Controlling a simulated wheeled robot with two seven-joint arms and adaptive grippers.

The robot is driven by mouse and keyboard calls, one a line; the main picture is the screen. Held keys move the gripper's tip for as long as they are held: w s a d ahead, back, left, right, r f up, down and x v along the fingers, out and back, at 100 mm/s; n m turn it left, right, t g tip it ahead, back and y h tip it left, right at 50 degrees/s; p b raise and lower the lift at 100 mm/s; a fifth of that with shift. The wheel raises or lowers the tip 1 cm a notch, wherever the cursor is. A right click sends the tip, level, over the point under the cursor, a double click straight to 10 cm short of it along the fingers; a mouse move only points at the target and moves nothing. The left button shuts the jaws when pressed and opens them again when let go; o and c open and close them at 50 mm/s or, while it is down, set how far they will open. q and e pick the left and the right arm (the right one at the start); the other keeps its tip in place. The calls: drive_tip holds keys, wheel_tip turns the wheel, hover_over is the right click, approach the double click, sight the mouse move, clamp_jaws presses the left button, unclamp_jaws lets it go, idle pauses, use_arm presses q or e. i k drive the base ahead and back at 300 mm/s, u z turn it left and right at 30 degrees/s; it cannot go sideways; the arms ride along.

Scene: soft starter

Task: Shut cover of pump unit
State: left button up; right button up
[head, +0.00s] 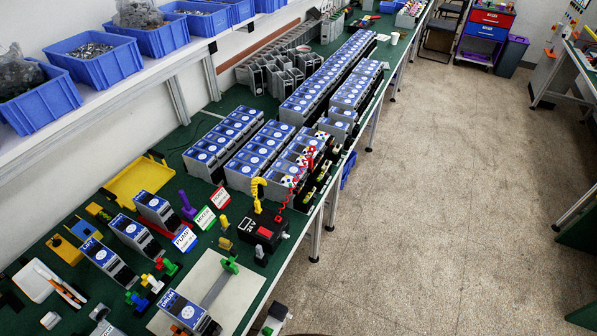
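Several soft-starter units with blue labelled tops and grey and black bodies stand on the near green bench. One (185,312) is at the bottom on a beige board (238,300); its label seems to read DRUM. Another (104,262) seems to read LIFT. Two more units (133,233) (154,208) stand behind it, their labels too small to read surely. A white and blue card (185,239) that seems to read PUMP stands beside these units. I cannot tell which unit is the pump one or how its cover stands. Neither gripper can be made out.
Green (205,217) and red (220,197) cards, a yellow tray (138,181) and a black 24 V box (263,232) with a red coiled cord stand nearby. Rows of similar units (225,135) fill the bench behind. Blue bins (95,58) line the shelf. The floor at right is clear.

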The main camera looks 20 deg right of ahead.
sight(326, 174)
drive_tip(key=k, duration=1.1)
drive_tip(key=z, duration=0.9)
drive_tip(key=i, duration=1.3)
drive_tip(key=u, duration=0.3)
